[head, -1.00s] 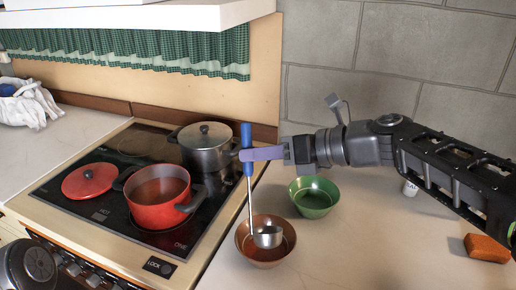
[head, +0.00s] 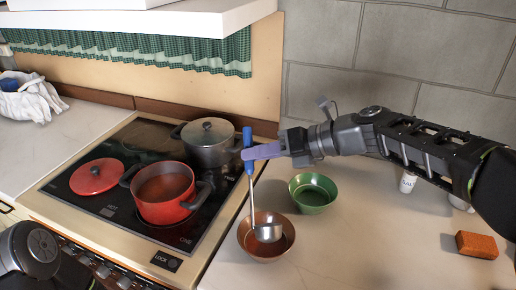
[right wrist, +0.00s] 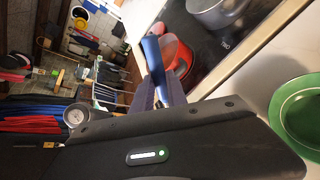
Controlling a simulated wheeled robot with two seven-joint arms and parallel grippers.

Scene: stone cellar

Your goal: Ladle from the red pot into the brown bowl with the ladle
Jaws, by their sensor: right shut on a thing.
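My right gripper (head: 262,151) is shut on the blue handle of the ladle (head: 268,232); the handle also shows in the right wrist view (right wrist: 153,58). The ladle hangs nearly upright, its steel cup inside the rim outline of the brown bowl (head: 246,246) on the counter. I cannot tell whether the cup touches the bowl or what it holds. The red pot (head: 164,211) stands uncovered on the stove, left of the ladle, with reddish-brown contents. The red pot shows partly behind the handle in the right wrist view (right wrist: 180,57). My left gripper is out of view.
A lidded grey pot (head: 208,152) stands behind the red pot. A red lid (head: 97,178) lies on the stove at left. A green bowl (head: 314,200) sits close behind the brown bowl. A white shaker (head: 407,183) and an orange sponge (head: 477,245) are at right. Counter between is clear.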

